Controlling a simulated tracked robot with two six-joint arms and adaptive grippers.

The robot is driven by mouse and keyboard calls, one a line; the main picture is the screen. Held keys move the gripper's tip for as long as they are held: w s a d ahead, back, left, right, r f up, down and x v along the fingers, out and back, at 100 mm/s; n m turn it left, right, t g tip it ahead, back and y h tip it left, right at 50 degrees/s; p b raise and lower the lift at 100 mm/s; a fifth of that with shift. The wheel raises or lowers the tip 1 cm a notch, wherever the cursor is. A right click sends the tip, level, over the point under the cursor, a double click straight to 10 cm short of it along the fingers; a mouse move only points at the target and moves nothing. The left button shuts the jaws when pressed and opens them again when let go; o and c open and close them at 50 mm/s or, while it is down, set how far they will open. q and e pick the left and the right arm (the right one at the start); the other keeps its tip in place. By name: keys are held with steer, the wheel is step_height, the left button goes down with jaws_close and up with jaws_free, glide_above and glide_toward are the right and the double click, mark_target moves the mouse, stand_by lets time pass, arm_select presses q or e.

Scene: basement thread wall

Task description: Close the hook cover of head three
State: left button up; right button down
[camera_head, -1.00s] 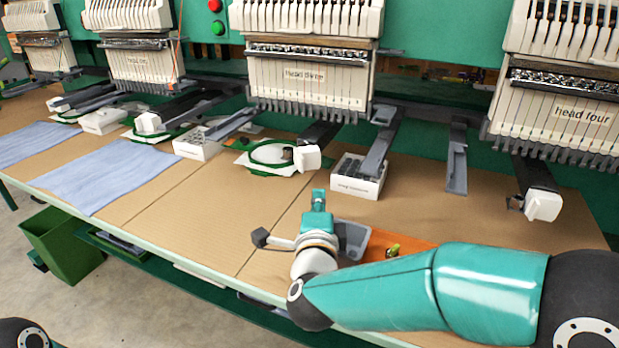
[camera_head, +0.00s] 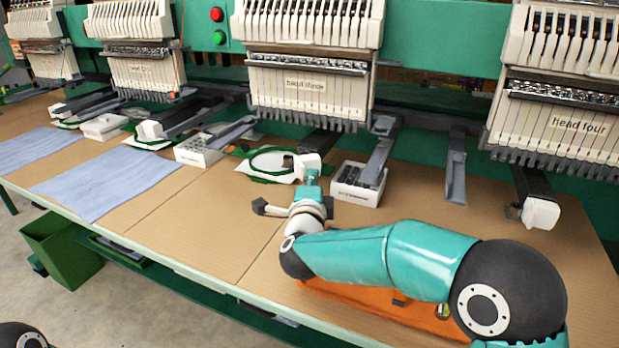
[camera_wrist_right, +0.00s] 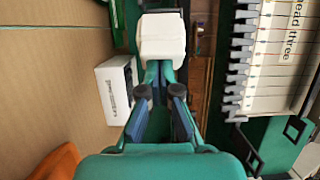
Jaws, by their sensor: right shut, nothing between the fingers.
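Head three (camera_head: 306,85) stands at the back centre, with its name on its white front. Below it, the white hook cover (camera_head: 308,162) sits at the end of a dark arm, beside a green-framed hoop (camera_head: 268,163). My right gripper (camera_head: 311,180) is shut and empty, its tip just in front of the cover. In the right wrist view the white cover (camera_wrist_right: 162,38) lies right beyond the fingertips (camera_wrist_right: 161,72). I cannot tell whether they touch, nor whether the cover is open or closed. My left gripper is not in view.
A white box with dark compartments (camera_head: 358,185) stands right of the cover. An orange tray (camera_head: 400,312) lies partly under my right arm. Head four (camera_head: 566,120) and its white hook cover (camera_head: 540,211) are at the right. Blue cloth (camera_head: 107,182) lies left; the brown tabletop (camera_head: 210,220) is clear at centre.

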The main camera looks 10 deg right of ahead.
steer(key=shift+a, duration=0.3)
